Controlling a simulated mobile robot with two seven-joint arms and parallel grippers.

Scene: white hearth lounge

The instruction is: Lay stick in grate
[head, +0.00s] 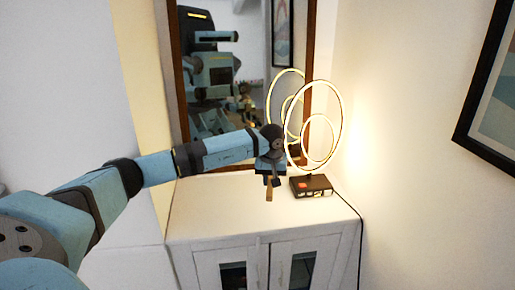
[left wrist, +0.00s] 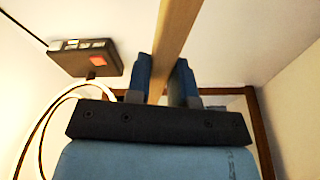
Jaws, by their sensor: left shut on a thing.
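My left gripper (head: 269,177) is shut on a thin wooden stick (head: 269,194) and holds it above the white cabinet, with the stick hanging down below the fingers. In the left wrist view, the stick (left wrist: 178,30) runs between the two blue fingers of my left gripper (left wrist: 161,70) and out past the top edge. The grate is not seen in either view. My right gripper is not in view.
A lit ring lamp (head: 322,125) with a dark base (head: 311,187) stands on the white cabinet (head: 215,215), just right of my left gripper. A wood-framed mirror (head: 173,75) is behind, showing my reflection. The cabinet top's left part is clear. A framed picture (head: 490,100) hangs at right.

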